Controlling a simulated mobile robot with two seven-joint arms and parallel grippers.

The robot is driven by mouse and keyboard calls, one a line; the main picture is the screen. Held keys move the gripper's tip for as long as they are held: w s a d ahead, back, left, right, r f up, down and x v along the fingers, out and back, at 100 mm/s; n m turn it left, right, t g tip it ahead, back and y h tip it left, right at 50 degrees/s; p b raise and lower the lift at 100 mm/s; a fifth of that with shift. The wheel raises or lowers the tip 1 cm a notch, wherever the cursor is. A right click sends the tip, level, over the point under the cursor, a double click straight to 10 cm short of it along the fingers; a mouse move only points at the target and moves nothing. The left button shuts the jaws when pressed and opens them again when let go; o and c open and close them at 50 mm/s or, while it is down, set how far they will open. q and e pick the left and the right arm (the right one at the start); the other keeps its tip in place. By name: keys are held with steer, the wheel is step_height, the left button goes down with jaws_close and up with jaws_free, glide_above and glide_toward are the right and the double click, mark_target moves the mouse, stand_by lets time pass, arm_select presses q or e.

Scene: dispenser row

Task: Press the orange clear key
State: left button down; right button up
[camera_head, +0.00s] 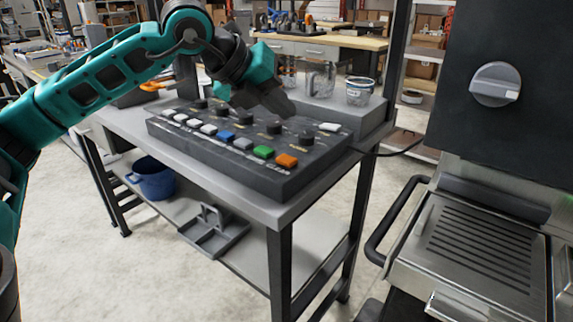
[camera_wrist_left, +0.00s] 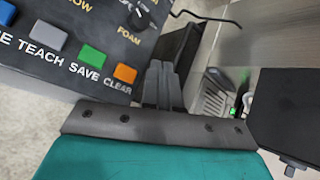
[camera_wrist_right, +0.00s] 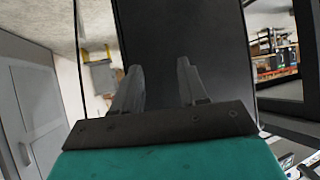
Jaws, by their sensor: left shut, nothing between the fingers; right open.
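The orange clear key (camera_head: 286,160) is at the right end of the front row of keys on the dark control panel (camera_head: 190,150). It also shows in the left wrist view (camera_wrist_left: 125,73), above the printed word CLEAR. My left gripper (camera_head: 284,108) is shut and empty, above the back part of the panel in the head view. In the left wrist view its fingertips (camera_wrist_left: 161,65) lie to the right of the orange key, and do not cover it. My right gripper (camera_wrist_right: 160,68) is open and empty in front of a dark surface; it is not seen in the head view.
A green key (camera_head: 264,152) sits just left of the orange one, with grey, blue and white keys further left. Black knobs (camera_head: 306,137) stand behind the keys. Cups (camera_head: 359,91) stand on a grey block behind the panel. A machine with a handle (camera_head: 395,220) is at right.

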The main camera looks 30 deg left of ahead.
arm_select(q)
steer(key=b, duration=0.4)
glide_above(281, 159)
step_height(281, 159, down, 6)
steer(key=shift+r, duration=0.25)
steer(key=shift+f, duration=0.35)
stand_by(1.2)
steer(key=shift+f+b, duration=0.35)
steer(key=shift+b, duration=0.25)
steer(key=shift+f+b, duration=0.55)
stand_by(0.3)
steer(key=shift+d+r, duration=0.1)
steer(key=shift+r+p, duration=0.7)
steer(key=shift+r, duration=0.15)
